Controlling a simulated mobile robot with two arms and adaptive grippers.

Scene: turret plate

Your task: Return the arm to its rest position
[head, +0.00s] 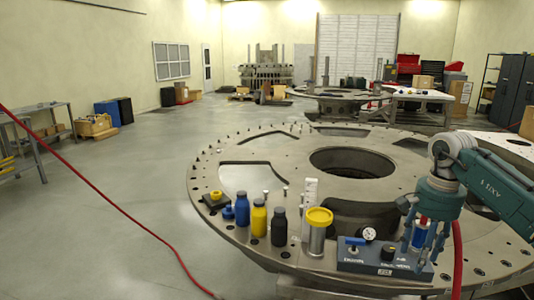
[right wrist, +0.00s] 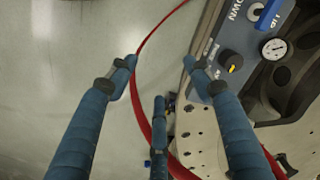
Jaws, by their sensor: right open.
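My right arm (head: 490,180) comes in from the right in the head view. My right gripper (head: 424,255) points down at the front right of the turret plate (head: 215,165), by the blue control box (head: 370,262). In the right wrist view its blue fingers (right wrist: 160,75) are spread, with nothing between their tips. Below them are bare floor, a red hose (right wrist: 138,105) and the plate's drilled edge (right wrist: 200,135). The control box, with its gauge and knob, also shows there (right wrist: 235,45). My left gripper is not in view.
On the plate's near rim stand a blue bottle (head: 242,208), a yellow bottle (head: 259,217), a dark bottle (head: 279,226) and a yellow-capped cylinder (head: 317,235). A red cable (head: 110,200) crosses the floor at left. The floor (head: 130,180) left of the plate is mostly clear.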

